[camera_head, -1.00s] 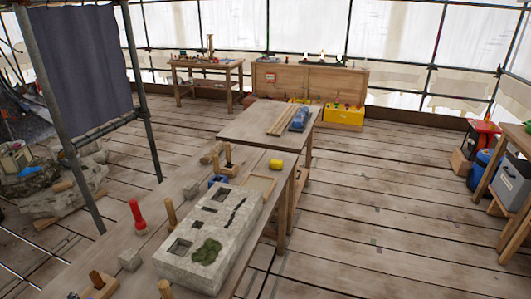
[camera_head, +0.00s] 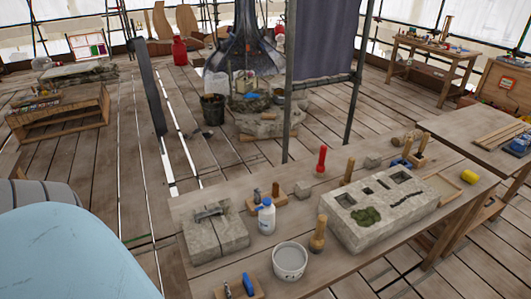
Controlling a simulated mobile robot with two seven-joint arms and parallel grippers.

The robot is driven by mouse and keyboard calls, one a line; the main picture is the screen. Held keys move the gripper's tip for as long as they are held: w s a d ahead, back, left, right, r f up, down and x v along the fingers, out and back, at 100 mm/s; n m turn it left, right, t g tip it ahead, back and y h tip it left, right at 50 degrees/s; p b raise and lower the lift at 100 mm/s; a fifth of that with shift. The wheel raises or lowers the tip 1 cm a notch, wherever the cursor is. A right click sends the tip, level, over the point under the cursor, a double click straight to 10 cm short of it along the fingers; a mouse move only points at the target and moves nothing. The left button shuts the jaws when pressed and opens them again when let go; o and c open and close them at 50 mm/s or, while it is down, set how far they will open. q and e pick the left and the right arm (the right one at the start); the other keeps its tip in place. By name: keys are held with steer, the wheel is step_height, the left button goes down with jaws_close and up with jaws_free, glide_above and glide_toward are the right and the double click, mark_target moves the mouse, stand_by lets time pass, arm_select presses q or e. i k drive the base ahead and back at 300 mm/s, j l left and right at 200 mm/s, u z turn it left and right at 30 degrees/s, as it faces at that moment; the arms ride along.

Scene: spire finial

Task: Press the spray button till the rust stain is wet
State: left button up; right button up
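A white spray bottle (camera_head: 266,218) with a blue top stands upright on the long wooden workbench (camera_head: 290,203). Just left of it lies a grey stone block (camera_head: 216,238) with a dark metal piece (camera_head: 211,212) on its top. I cannot make out a rust stain clearly at this size. A larger pale stone block (camera_head: 384,219) with square recesses and a green moss patch (camera_head: 366,216) lies to the right on the same bench. Neither of my grippers is in view.
A white bucket (camera_head: 289,262), a wooden mallet (camera_head: 318,236) and a small tool block (camera_head: 240,288) stand near the bench's front. A red-handled tool (camera_head: 321,162) stands behind. A large light-blue rounded shape fills the lower left. Plank floor is open left of the bench.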

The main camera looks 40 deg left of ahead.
mark_target(267, 201)
steer(key=i+j+u, duration=0.1)
steer(key=u, duration=0.35)
steer(key=i+u, duration=0.1)
steer(key=u, duration=0.4)
steer(key=i+u, duration=0.1)
steer(key=u, duration=0.35)
